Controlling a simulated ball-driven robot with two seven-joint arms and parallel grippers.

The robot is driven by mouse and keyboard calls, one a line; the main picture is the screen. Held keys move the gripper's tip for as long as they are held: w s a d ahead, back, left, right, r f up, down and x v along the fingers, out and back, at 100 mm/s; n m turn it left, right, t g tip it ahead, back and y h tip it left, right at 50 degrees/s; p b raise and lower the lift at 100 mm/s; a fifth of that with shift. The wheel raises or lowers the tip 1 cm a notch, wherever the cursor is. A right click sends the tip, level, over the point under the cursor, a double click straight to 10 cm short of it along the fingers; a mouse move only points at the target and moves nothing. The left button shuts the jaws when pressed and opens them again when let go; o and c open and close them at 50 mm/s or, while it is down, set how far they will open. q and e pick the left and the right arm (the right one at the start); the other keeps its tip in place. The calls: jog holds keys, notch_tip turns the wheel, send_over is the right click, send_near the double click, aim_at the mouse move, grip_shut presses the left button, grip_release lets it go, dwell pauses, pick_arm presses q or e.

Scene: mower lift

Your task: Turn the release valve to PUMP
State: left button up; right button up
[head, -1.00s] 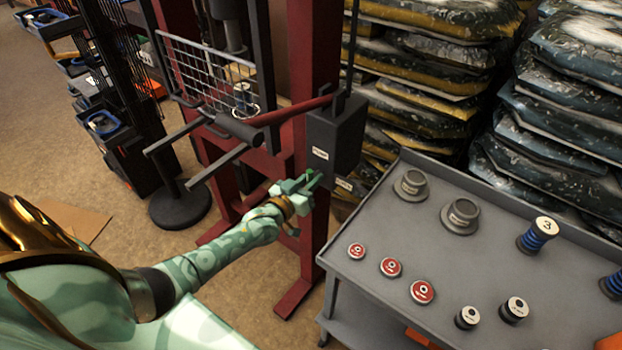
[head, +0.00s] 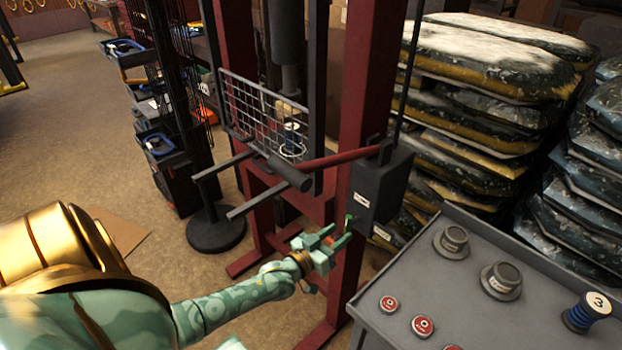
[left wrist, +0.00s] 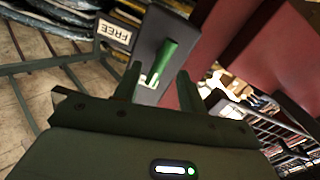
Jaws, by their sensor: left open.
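The release valve is a small green lever (head: 349,221) on the lower part of the dark pump box (head: 382,188), which is fixed to the red press post. In the left wrist view the lever (left wrist: 162,61) sticks out between and just beyond my fingertips. My left gripper (head: 339,243) is open just below the lever, with its fingers pointing at the box; in the left wrist view the gripper (left wrist: 157,84) shows no grip on it. A FREE label (left wrist: 115,33) is upside down left of the lever. An upper label (head: 361,199) is too small to read. My right gripper is out of view.
The red post (head: 362,90) stands directly beside the box. A red pump handle (head: 340,158) reaches left above my gripper. A grey cart (head: 420,275) with weights and buttons stands close on the right. Stacked sacks (head: 480,95) are behind. Open floor (head: 150,190) lies left.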

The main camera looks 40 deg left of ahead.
pick_arm(q)
jog(key=s+p, duration=0.1)
jog(key=s, duration=1)
jog(key=shift+a, duration=0.45)
